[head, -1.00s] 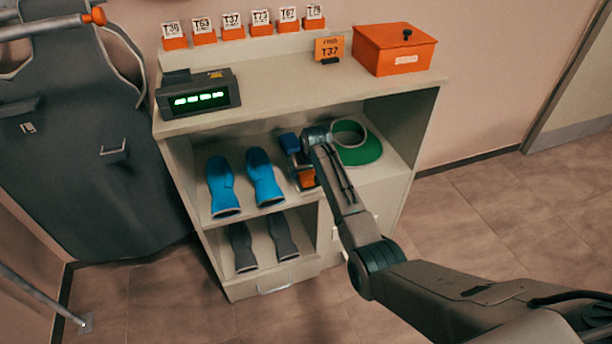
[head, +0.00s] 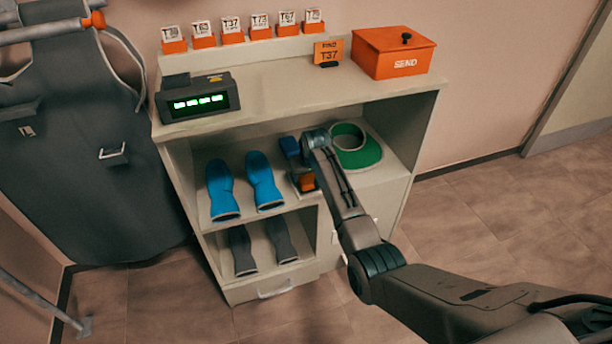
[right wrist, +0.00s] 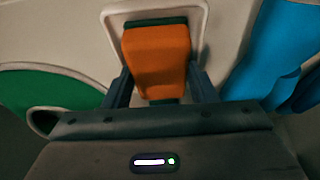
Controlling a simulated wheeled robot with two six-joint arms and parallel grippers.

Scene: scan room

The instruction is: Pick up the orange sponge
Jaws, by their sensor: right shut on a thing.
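The orange sponge (head: 306,181) shows in the head view on the middle shelf of the cabinet, partly hidden by my right wrist. In the right wrist view the sponge (right wrist: 157,62) has a dark green layer along its far edge. It sits within a pale rimmed holder (right wrist: 199,35). My right gripper (right wrist: 160,88) is shut on the sponge, with one dark finger on each side. In the head view my right gripper (head: 302,172) is mostly hidden by its own wrist. I cannot tell whether the sponge is clear of the holder's floor. My left gripper is not in view.
The cabinet top (head: 290,90) is above my right gripper. Dark grey sleeve-like items (head: 281,240) stand below.

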